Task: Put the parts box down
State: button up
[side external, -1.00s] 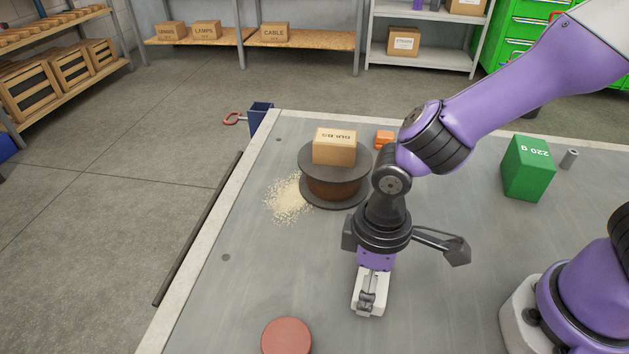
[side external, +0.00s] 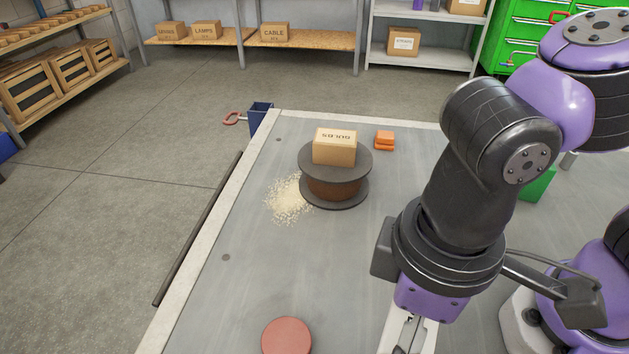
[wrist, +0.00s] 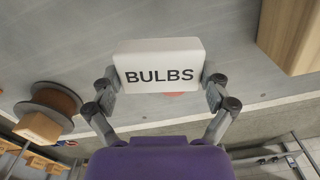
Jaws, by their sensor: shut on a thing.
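A white box marked BULBS (wrist: 160,66) is between the fingers of my gripper (wrist: 161,88) in the wrist view. The fingers are shut on its two ends. A brown cardboard box (side external: 334,152) with upside-down lettering sits on a dark cable spool (side external: 335,190), apart from my gripper.
A reddish disc (side external: 286,336) lies left of my gripper. Pale grains (side external: 286,199) are spilled beside the spool. Orange blocks (side external: 384,140) lie behind it. A green box (side external: 539,184) is mostly hidden by my arm. The table's left middle is clear.

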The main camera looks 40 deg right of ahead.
jog(key=w+a+m, duration=0.6)
jog(key=w+m, duration=0.1)
jog(key=m, duration=0.8)
send_over(256, 260)
jog(key=f, duration=0.6)
jog(key=shift+s+a+f, duration=0.1)
jog(key=shift+s+f, duration=0.15)
jog(key=shift+f, duration=0.15)
jog(key=shift+w+f, duration=0.15)
jog(key=shift+w, duration=0.1)
jog(key=shift+f, duration=2)
jog(key=shift+f, duration=0.15)
jog(key=o, duration=0.8)
